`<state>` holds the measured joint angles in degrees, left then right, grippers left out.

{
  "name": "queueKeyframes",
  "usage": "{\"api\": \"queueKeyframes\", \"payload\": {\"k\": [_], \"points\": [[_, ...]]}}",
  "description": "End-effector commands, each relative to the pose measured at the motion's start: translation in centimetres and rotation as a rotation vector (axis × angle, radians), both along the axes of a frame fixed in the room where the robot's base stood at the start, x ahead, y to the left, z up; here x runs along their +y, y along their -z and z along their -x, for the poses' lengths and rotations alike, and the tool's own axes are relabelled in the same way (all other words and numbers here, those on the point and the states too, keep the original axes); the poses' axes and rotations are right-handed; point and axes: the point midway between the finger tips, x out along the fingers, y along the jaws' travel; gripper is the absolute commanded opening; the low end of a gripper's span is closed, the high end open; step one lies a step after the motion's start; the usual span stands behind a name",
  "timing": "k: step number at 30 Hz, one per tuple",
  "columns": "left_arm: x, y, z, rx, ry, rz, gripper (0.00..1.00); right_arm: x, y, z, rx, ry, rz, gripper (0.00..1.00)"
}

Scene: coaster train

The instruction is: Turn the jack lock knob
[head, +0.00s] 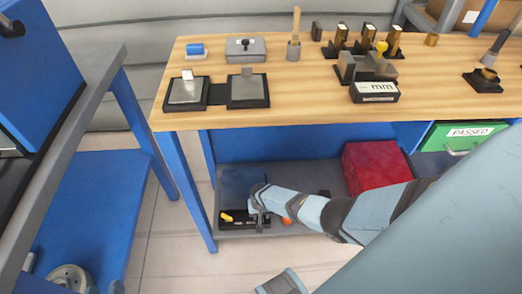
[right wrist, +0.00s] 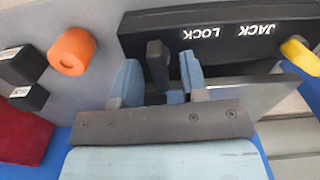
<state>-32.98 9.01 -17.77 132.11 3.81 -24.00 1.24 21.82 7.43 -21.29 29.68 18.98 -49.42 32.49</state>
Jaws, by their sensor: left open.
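A black panel (head: 235,223) lettered JACK LOCK sits on the lower shelf under the workbench; it also shows upside down in the right wrist view (right wrist: 225,38). A black upright knob (right wrist: 158,64) stands out beside the lettering. My right gripper (right wrist: 160,82) has its two blue fingers on either side of this knob, with a visible gap. In the head view my right gripper (head: 258,207) is at the panel and hides the knob. A yellow handle (right wrist: 300,56) is at the panel's other end. Part of my left gripper (head: 283,283) shows low in the head view, away from the panel.
An orange knob (right wrist: 72,51) stands beside the panel. A red box (head: 375,168) is on the same shelf, to the right. The wooden benchtop (head: 300,108) above carries fixtures and tools. A blue-and-grey table (head: 100,60) stands at left, with free floor between.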

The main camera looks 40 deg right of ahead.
Motion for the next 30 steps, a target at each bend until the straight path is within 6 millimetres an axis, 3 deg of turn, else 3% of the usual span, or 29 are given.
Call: {"api": "queueKeyframes", "payload": {"k": [8,13,17,24,30], "points": [[0.0,-0.2,-0.1,-0.003,0.000,0.000,0.43,0.0,-0.1,0.0,0.000,0.000,0.000,0.40],[0.5,0.1,0.2,0.041,-0.006,-0.028,0.43,0.0,-1.5,0.1,0.001,0.000,0.000,0.40],[1.9,3.0,1.8,0.177,-0.027,-0.092,0.43,0.0,-3.6,0.0,-0.001,-0.001,0.000,0.40],[2.4,2.1,1.8,0.204,-0.035,-0.132,0.43,-0.1,-9.6,0.1,-0.001,-0.001,0.000,0.40],[2.7,2.2,2.0,0.223,-0.038,-0.152,0.43,0.0,-12.7,0.0,-0.001,-0.001,0.000,0.40]]}}
